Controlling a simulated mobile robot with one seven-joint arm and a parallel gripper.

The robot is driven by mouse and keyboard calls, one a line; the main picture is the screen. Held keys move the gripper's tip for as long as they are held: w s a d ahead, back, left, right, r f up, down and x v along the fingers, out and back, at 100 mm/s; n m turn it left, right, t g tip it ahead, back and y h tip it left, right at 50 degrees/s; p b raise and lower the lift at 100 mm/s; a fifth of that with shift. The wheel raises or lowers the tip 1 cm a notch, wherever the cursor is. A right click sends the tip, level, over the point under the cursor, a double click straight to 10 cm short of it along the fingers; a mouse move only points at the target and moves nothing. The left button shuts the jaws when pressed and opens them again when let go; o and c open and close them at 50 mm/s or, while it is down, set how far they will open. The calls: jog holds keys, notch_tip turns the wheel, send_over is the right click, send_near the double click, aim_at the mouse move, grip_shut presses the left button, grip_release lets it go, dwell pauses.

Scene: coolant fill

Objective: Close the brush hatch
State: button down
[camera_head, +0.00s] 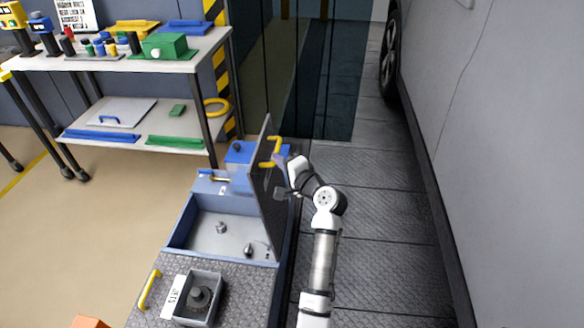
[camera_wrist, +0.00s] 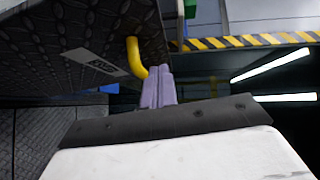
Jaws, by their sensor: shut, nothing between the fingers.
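The open hatch lid (camera_head: 272,205) stands nearly upright at the right side of a blue-rimmed floor compartment (camera_head: 215,233). A yellow handle (camera_head: 273,148) is at the lid's upper end. My gripper (camera_head: 281,161) is on the lid's right side, close to the handle. In the wrist view, the lid (camera_wrist: 75,45) shows a dark tread-plate face with a small label. The yellow handle (camera_wrist: 134,57) is just left of my shut lilac fingers (camera_wrist: 157,80). I cannot tell whether they touch it. No label readable here names the brush hatch.
A tread-plate cover (camera_head: 240,290) with another yellow handle (camera_head: 150,289) and a grey box (camera_head: 198,297) lies in front of the compartment. A blue box (camera_head: 240,157) stands behind it. A workbench (camera_head: 140,63) is at left, and a grey vehicle (camera_head: 500,150) bounds the right.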

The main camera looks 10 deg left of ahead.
aim_at(258, 155)
jog(key=shift+a+f+p, duration=0.15)
jog(key=shift+a+p, duration=0.1)
jog(key=shift+a, duration=0.75)
jog(key=shift+a+f+p, duration=0.15)
jog(key=shift+a+p, duration=0.1)
jog(key=shift+a, duration=0.75)
jog(key=shift+a, duration=0.1)
